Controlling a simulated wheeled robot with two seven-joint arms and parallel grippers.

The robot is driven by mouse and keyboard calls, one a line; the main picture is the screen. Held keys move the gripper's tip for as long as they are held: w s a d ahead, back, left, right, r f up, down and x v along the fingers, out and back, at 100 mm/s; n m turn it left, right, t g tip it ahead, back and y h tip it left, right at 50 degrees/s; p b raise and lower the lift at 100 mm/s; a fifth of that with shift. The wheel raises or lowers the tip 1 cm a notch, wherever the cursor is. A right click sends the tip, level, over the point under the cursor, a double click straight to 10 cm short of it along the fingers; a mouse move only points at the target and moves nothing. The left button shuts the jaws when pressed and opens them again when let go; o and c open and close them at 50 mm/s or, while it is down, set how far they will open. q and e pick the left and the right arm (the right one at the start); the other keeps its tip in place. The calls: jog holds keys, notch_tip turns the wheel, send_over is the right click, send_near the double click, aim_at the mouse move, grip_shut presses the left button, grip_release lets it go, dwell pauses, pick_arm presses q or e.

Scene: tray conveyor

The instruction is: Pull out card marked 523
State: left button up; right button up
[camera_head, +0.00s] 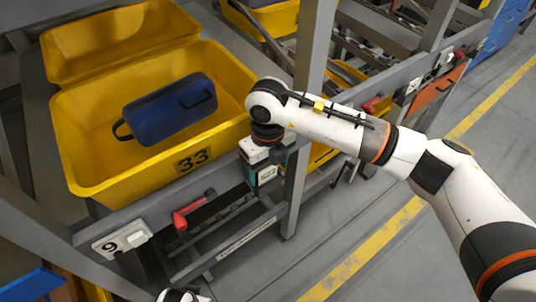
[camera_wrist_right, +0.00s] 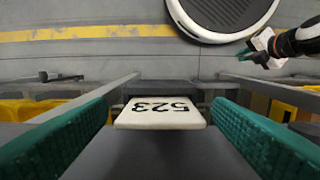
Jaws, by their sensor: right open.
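The card marked 523 (camera_wrist_right: 160,112) is a white plate with black digits, upside down in the right wrist view. It juts from a grey surface between my right gripper's green fingers. My right gripper (camera_wrist_right: 162,122) is open, with a finger on either side of the card and a gap at each side. In the head view my right gripper (camera_head: 264,174) points down at the front rail, beside the yellow bin's right corner; the card cannot be made out there. My left gripper (camera_wrist_right: 262,50) shows small at the upper right of the wrist view, its jaws unclear.
A yellow bin (camera_head: 85,165) marked 33 holds a dark blue case (camera_head: 170,112). A red handle (camera_head: 192,208) and a white tag (camera_head: 122,240) marked 9 are on the front rail. A grey post (camera_head: 308,110) stands right beside my right gripper.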

pick_arm(q)
jog(key=shift+w+r, duration=0.1)
jog(key=shift+r, duration=0.05)
pick_arm(e)
jog(key=shift+f, duration=0.4)
jog(key=shift+c, duration=0.5)
jog(key=c, duration=0.9)
jog(key=shift+r, duration=0.1)
jog(key=shift+c, duration=0.2)
jog(key=shift+r, duration=0.35)
pick_arm(q)
jog(key=shift+s+a+f+p, duration=0.1)
jog(key=shift+s+f+p, duration=0.15)
jog(key=shift+f, duration=0.3)
jog(key=shift+s+f+p, duration=0.15)
jog(key=shift+s+f, duration=0.2)
jog(key=shift+f, duration=0.2)
pick_arm(e)
jog(key=shift+r, duration=0.3)
pick_arm(q)
jog(key=shift+f, duration=0.3)
pick_arm(e)
jog(key=shift+r, duration=0.15)
